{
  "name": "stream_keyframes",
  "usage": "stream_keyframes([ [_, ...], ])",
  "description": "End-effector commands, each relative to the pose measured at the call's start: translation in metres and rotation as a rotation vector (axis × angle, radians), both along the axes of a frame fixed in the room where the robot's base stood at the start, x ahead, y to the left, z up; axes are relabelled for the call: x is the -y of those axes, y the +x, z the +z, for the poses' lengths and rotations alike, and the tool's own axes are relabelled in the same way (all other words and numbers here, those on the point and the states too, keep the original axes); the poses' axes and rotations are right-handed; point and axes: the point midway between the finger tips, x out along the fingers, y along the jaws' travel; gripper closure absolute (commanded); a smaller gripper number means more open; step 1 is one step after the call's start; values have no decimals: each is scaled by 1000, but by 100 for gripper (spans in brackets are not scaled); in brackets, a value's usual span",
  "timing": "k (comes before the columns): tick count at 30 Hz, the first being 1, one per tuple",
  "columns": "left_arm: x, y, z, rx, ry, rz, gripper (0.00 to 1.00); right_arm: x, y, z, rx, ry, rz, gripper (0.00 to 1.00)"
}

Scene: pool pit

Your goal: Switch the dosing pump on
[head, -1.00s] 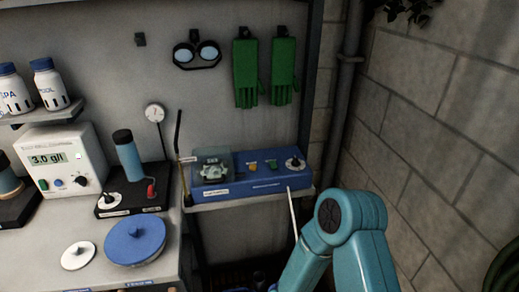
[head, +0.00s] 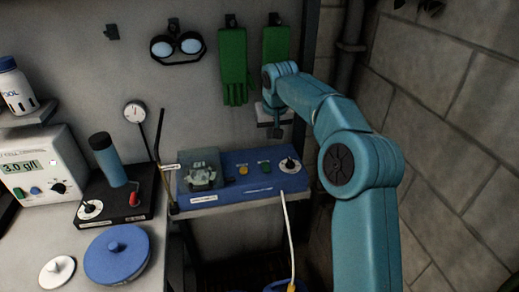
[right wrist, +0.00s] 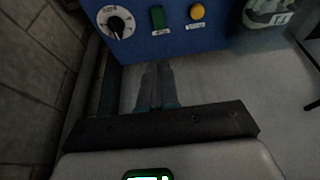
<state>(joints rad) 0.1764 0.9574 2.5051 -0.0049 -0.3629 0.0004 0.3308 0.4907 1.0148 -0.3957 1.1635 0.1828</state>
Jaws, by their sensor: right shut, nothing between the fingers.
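The dosing pump is a blue box (head: 232,190) on a small shelf below the wall hooks. Its front panel carries a yellow button (head: 243,170), a green button (head: 264,167) and a black knob on a white dial (head: 290,165). A clear-covered pump head (head: 201,175) sits at its left end. In the right wrist view the green button (right wrist: 157,18), yellow button (right wrist: 197,11) and dial (right wrist: 115,23) are at the top. My right gripper (head: 276,133) is shut and empty, above the panel near the green button and dial; its fingers (right wrist: 155,82) look apart from both.
Green gloves (head: 233,55) and goggles (head: 177,46) hang on the wall behind. To the left are a bench with a meter (head: 40,160), a blue lid (head: 117,255) and a blue cylinder on a black base (head: 108,160). A brick wall (head: 445,120) bounds the right side.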

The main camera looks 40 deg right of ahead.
Motion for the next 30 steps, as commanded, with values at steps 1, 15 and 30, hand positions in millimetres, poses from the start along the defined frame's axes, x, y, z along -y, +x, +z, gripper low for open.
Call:
stream_keyframes([
  [1, 0, 0, 0, 0, 0, -1, 30, 1, -1, -4, -3, 0, -4, 100],
  [15, 0, 0, 16, 0, 0, -1, 30, 17, 22, -90, -6, 2, -7, 100],
  [30, 0, 0, 25, 0, 0, 0, 30, 23, 33, -132, -2, 1, -3, 100],
])
